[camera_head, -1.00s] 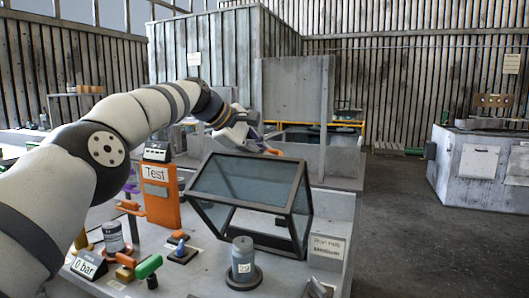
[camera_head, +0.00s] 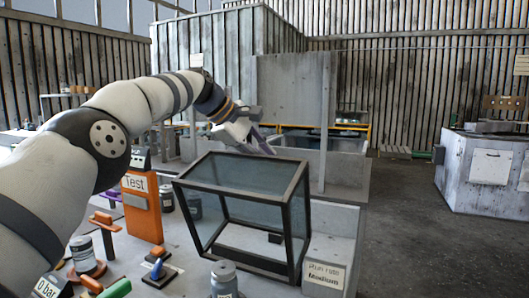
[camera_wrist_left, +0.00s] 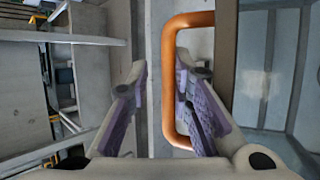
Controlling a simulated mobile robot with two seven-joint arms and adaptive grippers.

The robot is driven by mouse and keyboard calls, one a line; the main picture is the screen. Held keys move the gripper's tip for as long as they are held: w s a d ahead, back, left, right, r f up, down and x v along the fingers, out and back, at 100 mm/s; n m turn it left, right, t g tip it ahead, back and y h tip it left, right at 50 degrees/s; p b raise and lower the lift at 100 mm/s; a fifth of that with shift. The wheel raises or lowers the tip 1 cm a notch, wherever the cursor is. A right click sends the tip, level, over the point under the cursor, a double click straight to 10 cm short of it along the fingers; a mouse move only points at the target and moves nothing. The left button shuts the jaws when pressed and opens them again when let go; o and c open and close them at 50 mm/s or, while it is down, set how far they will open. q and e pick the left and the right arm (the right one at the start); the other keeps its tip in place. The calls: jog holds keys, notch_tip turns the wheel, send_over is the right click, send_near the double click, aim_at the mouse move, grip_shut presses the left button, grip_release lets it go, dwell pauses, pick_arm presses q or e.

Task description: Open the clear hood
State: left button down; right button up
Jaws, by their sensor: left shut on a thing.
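The clear hood (camera_head: 247,172) is a box of glass panels in a dark frame, on the bench in the middle of the head view. Its lower edge is close to the bench top; I cannot tell whether it touches all round. My left gripper (camera_head: 262,142) is at the far top edge of the hood. In the left wrist view it (camera_wrist_left: 162,97) is at the orange handle (camera_wrist_left: 176,70), which is fixed to the hood's brownish frame (camera_wrist_left: 225,60). My right gripper is not in view.
An orange Test panel (camera_head: 143,215) stands left of the hood. A grey canister (camera_head: 223,281) stands in front, and several coloured handles lie at the left. A sign (camera_head: 325,275) is at the right front. Behind are a grey upright panel (camera_head: 290,95) and bins; open floor lies right.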

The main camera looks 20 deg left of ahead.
pick_arm(q)
jog(key=shift+w+d+f, duration=0.15)
jog(key=shift+w+f, duration=0.1)
jog(key=shift+f, duration=0.6)
jog(key=c, duration=2)
grip_release()
jog(key=shift+o, duration=0.2)
jog(key=v, duration=0.9)
jog(key=r+v, duration=0.1)
jog(key=v, duration=0.3)
jog(key=shift+w+r, duration=0.15)
jog(key=shift+w, duration=0.1)
